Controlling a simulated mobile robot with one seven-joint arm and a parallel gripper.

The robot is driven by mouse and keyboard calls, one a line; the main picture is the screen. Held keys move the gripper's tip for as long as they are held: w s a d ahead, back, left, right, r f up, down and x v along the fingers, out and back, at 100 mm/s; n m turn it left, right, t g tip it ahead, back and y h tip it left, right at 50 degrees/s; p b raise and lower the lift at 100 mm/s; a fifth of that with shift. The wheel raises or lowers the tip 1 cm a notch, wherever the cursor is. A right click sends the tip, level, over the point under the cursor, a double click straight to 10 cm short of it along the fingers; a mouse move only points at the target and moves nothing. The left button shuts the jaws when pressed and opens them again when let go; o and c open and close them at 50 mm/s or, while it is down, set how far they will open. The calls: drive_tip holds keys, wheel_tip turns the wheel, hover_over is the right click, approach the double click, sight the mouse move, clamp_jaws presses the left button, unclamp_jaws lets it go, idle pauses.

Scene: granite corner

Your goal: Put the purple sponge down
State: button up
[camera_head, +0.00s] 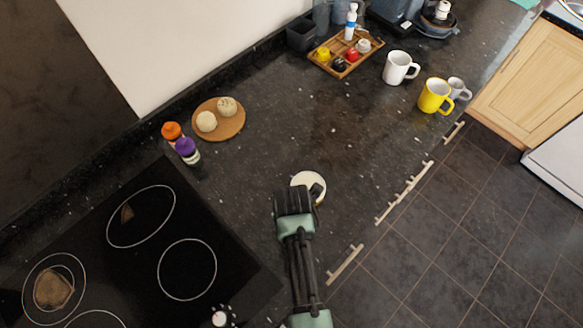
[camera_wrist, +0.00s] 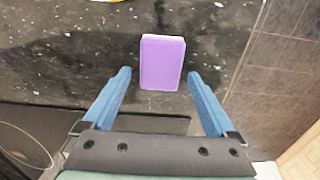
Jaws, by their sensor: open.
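The purple sponge (camera_wrist: 162,64) is a small block with a paler edge at its far end. In the wrist view it appears to lie on the dark speckled counter (camera_wrist: 70,75). My gripper (camera_wrist: 158,73) is open, with one blue finger on each side of the sponge and a visible gap on both sides. Neither finger touches it. In the head view the sponge is hidden under my arm, close to the counter's front edge.
A black cooktop (camera_head: 130,250) lies left of my arm. A round board (camera_head: 232,124), a purple-topped shaker (camera_head: 187,150), a wooden tray (camera_head: 316,60), a white mug (camera_head: 397,68) and a yellow mug (camera_head: 434,96) stand farther off.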

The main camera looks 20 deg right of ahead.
wheel_tip(320, 180, up, 12)
drive_tip(key=shift+f+b, duration=0.2)
drive_tip(key=shift+b, duration=0.25)
idle(0.4)
